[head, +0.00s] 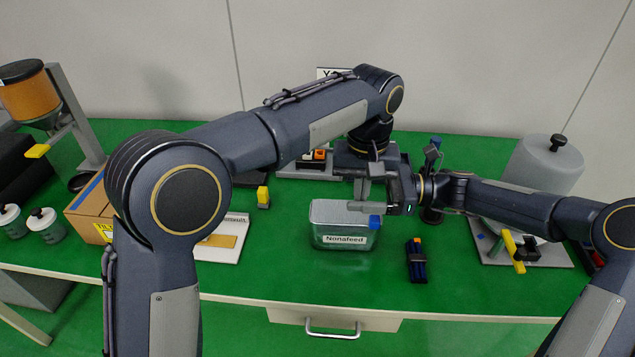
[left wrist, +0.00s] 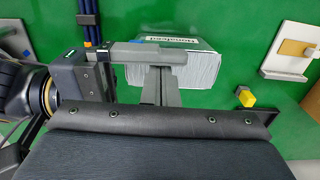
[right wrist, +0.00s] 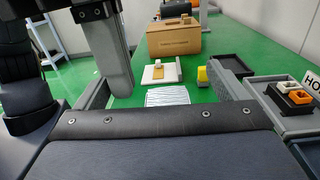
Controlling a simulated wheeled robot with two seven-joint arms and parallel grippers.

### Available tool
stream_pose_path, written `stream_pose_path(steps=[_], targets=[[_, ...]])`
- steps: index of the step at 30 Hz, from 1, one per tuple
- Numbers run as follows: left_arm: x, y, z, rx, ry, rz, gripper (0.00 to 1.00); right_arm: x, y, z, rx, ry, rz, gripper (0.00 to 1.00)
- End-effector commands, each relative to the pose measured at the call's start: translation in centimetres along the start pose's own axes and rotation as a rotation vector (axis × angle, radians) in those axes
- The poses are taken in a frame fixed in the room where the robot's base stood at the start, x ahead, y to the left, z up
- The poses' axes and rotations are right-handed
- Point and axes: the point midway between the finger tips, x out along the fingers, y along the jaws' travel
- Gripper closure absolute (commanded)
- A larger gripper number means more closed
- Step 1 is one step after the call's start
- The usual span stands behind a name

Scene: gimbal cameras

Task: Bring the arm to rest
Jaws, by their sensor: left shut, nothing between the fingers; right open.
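My left arm reaches in from the left in the head view. Its gripper (head: 363,190) points down, fingers together and empty, above the clear container labelled Nonafeed (head: 335,240). In the left wrist view its closed fingers (left wrist: 160,85) stand beside my right gripper. My right gripper (head: 366,207) comes in from the right, roughly level, over the container's top. In the right wrist view its fingers are spread wide (right wrist: 160,82) with nothing held. A grey upright part of my left gripper stands close to its left finger; I cannot tell whether they touch.
A cardboard box (head: 88,208) and a white board (head: 225,238) lie left. A dark blue bundle (head: 416,262) lies right of the container. A grey canister (head: 543,165) stands back right. Green tabletop is clear at the front.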

Motion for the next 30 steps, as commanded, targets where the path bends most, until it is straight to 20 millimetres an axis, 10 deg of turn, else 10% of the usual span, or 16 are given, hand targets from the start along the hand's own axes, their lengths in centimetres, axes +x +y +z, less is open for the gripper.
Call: stream_pose_path(steps=[5,11,21,30], targets=[[-0.3,-0.5,0.1,-0.002,0.001,0.007,1.0,0.0,0.4,0.3,-0.018,0.018,0.004,0.07],[-3.1,-7.0,1.6,-0.016,0.029,0.098,1.0,-0.8,5.0,1.7,-0.27,0.259,0.05,0.07],[-5.1,-20.6,12.2,-0.061,0.196,0.304,1.0,-8.3,17.8,2.7,-0.961,0.874,0.238,0.07],[-1.5,-24.2,22.2,-0.124,0.398,0.369,1.0,-14.4,26.8,1.4,-1.432,1.246,0.438,0.07]])
